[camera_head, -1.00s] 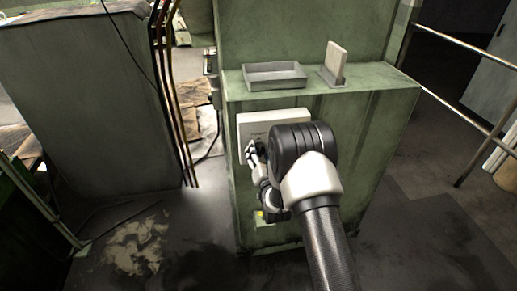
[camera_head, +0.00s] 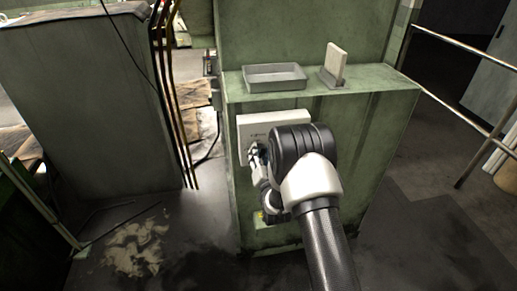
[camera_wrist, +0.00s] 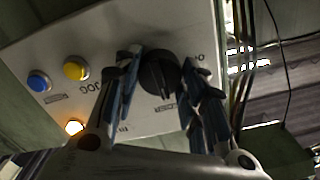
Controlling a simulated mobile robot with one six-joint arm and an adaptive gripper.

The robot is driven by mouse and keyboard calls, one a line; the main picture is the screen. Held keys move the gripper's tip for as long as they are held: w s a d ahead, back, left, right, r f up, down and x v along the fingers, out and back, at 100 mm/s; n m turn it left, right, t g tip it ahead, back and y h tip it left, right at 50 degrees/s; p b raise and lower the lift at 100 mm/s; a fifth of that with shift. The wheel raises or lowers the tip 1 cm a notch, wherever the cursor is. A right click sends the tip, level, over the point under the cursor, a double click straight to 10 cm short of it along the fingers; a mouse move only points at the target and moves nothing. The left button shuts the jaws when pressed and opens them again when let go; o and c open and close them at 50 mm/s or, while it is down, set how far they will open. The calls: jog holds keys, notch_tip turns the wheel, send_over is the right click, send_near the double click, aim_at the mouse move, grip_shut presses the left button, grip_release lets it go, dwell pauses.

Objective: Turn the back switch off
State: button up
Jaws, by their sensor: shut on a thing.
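The back switch is a black rotary knob (camera_wrist: 156,76) on a pale control panel (camera_wrist: 105,30), seen in the wrist view. My gripper (camera_wrist: 164,70) has one finger on each side of the knob and is shut on it. The fingers partly hide the knob's sides and some of the panel lettering. In the head view the white panel (camera_head: 285,119) is on the side of the green machine, and my arm covers its lower right part. My gripper (camera_head: 254,154) is at the panel's lower left there, and the knob is hidden.
A blue button (camera_wrist: 38,81), a yellow button (camera_wrist: 76,68) and a lit amber lamp (camera_wrist: 74,127) are on the same panel. A grey tray (camera_head: 274,87) sits on the machine ledge above. Cables (camera_head: 172,110) hang to the left. A metal railing (camera_head: 465,110) stands at the right.

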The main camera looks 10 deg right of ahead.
jog(key=n+b, duration=0.2)
jog(key=n, duration=0.2)
jog(key=shift+f, duration=0.15)
grip_shut()
jog(key=n+b, duration=0.3)
jog(key=n, duration=0.1)
jog(key=shift+n, duration=0.4)
jog(key=shift+n+b, duration=0.5)
jog(key=shift+n, duration=0.6)
jog(key=o, duration=1.3)
grip_release()
jog(key=shift+o, duration=0.2)
jog(key=s, duration=0.8)
jog(key=shift+r, duration=0.2)
